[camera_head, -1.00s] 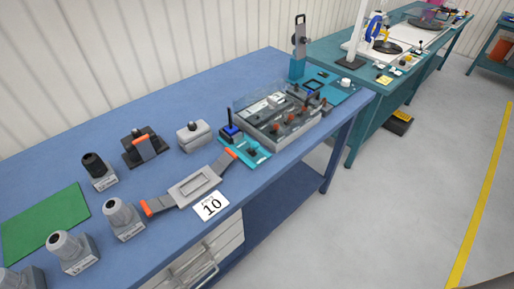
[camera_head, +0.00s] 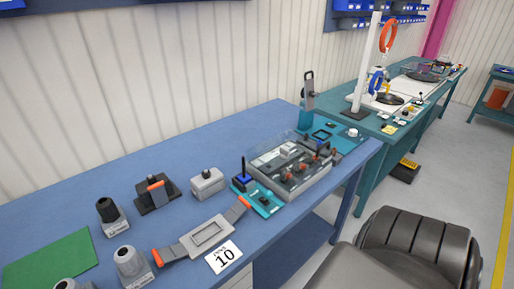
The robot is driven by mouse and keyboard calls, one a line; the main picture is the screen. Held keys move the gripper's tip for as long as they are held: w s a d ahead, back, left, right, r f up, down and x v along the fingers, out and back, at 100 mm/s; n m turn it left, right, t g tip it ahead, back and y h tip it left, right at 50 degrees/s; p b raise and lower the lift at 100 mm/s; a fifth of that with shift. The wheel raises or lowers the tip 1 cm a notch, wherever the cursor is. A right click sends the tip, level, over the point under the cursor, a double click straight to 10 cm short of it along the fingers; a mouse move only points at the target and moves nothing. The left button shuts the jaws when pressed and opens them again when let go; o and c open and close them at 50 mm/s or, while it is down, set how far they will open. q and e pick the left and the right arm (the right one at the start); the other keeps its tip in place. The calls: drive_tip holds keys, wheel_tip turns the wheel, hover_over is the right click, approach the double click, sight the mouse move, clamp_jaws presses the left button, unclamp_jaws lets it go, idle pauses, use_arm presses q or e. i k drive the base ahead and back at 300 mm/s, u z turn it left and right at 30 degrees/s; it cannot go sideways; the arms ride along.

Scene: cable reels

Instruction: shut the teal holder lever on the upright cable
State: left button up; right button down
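A teal block (camera_head: 304,118) stands at the back right of the blue bench. An upright grey bracket with a dark loop at its top (camera_head: 309,91) rises from it. A second teal plate (camera_head: 265,203) lies at the bench's front edge, with a dark blue lever block (camera_head: 241,180) standing upright at its left end. Too little detail shows to tell which of these parts is the holder lever, whether it is open, or where the upright cable runs. Neither of my grippers is in view.
The blue bench (camera_head: 75,200) carries a clear-covered tray (camera_head: 262,160), a grey plate with orange-tipped handles (camera_head: 208,235), several grey posts and a green mat (camera_head: 50,262).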

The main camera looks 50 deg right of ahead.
sight(268, 194)
drive_tip(key=k, duration=0.75)
drive_tip(key=z, duration=0.9)
drive_tip(key=i, duration=0.5)
